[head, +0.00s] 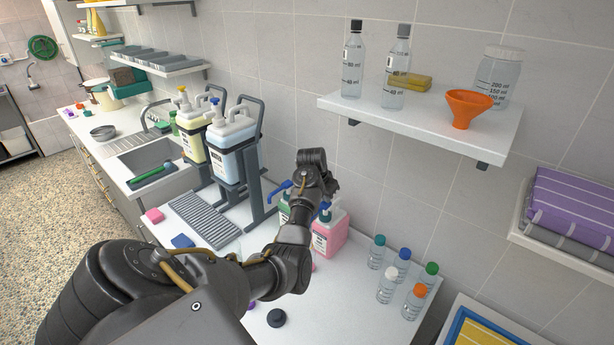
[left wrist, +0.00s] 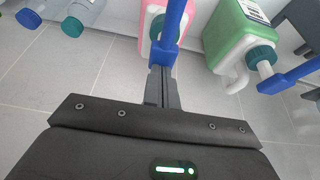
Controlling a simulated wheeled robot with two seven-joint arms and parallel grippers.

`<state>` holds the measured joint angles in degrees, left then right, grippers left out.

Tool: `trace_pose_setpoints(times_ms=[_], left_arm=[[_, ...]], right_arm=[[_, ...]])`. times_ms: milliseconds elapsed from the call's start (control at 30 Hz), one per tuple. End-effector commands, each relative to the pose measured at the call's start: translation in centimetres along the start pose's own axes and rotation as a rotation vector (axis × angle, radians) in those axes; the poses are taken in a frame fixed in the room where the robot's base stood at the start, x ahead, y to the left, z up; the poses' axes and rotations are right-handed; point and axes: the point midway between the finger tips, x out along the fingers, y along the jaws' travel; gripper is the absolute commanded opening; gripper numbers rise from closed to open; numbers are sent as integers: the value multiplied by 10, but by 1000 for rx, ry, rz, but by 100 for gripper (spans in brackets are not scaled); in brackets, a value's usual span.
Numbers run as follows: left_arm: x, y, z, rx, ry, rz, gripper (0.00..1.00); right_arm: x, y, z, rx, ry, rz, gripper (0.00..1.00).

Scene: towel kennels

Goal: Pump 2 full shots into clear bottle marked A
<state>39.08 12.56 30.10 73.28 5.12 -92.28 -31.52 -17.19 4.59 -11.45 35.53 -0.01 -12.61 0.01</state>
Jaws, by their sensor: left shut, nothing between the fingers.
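My left gripper (head: 317,178) is over the pink jug (head: 331,234) at the wall side of the counter. In the left wrist view its fingers (left wrist: 162,88) are shut and empty, with their tips at the blue pump head (left wrist: 166,45) of the pink jug; whether they touch it, I cannot tell. A green jug (left wrist: 236,36) with a blue pump stands beside it, partly hidden by my arm in the head view. Clear bottles with coloured caps (head: 388,284) stand on the counter at right. I cannot read a mark A on any bottle. My right gripper is not in view.
Large yellow (head: 193,140) and blue-white (head: 234,150) pump containers stand on grey stands at left. A wall shelf (head: 420,122) above holds black-capped bottles, an orange funnel (head: 465,107) and a jar. A dark round knob-like piece (head: 277,318) lies on the front counter.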

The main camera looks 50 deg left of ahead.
Motion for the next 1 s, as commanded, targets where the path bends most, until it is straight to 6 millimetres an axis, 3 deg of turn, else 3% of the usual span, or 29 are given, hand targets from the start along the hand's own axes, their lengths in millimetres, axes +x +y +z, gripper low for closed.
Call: trace_pose_setpoints(times_ms=[1000], left_arm=[[30, 1, 13, 1, -4, 2, 0]], right_arm=[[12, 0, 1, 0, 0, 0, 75]])
